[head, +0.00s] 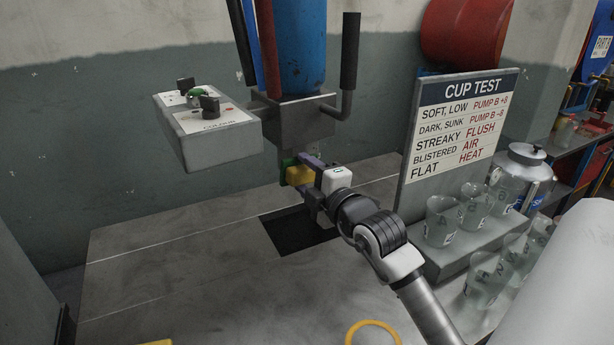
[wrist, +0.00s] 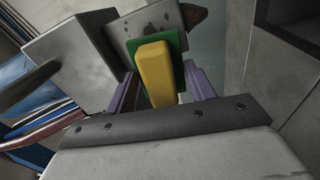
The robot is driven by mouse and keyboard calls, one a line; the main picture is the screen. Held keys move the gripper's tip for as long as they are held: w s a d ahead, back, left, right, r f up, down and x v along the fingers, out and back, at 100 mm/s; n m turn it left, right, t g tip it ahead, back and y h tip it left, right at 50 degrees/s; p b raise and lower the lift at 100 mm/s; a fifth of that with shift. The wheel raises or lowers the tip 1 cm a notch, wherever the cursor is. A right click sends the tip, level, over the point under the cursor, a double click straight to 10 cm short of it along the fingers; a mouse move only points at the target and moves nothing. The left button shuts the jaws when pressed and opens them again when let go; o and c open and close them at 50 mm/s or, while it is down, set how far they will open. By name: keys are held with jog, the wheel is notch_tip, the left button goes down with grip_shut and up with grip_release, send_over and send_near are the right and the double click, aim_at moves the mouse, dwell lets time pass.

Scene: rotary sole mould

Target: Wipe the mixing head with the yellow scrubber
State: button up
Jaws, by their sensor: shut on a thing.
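The yellow scrubber (head: 299,175), a yellow block with a green pad, is held between the purple fingers of my gripper (head: 313,166). It also shows in the wrist view (wrist: 155,72), with its green pad (wrist: 177,42) at the far end. The mixing head (head: 293,124) is a grey block under a blue cylinder, with black handles on both sides. The scrubber is just below it in the head view; I cannot tell whether they touch. A grey block, likely the mixing head (wrist: 75,58), shows at the left of the wrist view.
A grey control box (head: 215,137) with knobs juts out left of the mixing head. A dark square opening (head: 295,235) lies in the table (head: 190,265) below. On the right stand the CUP TEST board (head: 455,125) and several clear cups (head: 441,222). The table's left part is clear.

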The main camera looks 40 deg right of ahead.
jog(key=shift+w+d+p, duration=0.15)
jog(key=shift+w+p, duration=0.2)
jog(key=shift+w, duration=0.6)
jog(key=shift+s+d+f+b, duration=0.15)
jog(key=shift+d+b, duration=0.35)
jog(key=shift+d, duration=0.4)
jog(key=shift+s+d+r+b, duration=0.15)
jog(key=shift+d+b, duration=0.1)
jog(key=shift+d, duration=1.05)
jog(key=shift+s+d+r+b, duration=0.1)
jog(key=shift+s+d+b, duration=0.1)
jog(key=shift+d, duration=1.05)
jog(key=shift+w+a+p, duration=0.25)
jog(key=shift+a+p, duration=0.6)
jog(key=shift+a, duration=0.55)
jog(key=shift+w+a+p, duration=0.2)
jog(key=shift+a+p, duration=0.65)
jog(key=shift+a, duration=0.5)
jog(key=shift+w+a+f, duration=0.1)
jog(key=shift+a, duration=0.65)
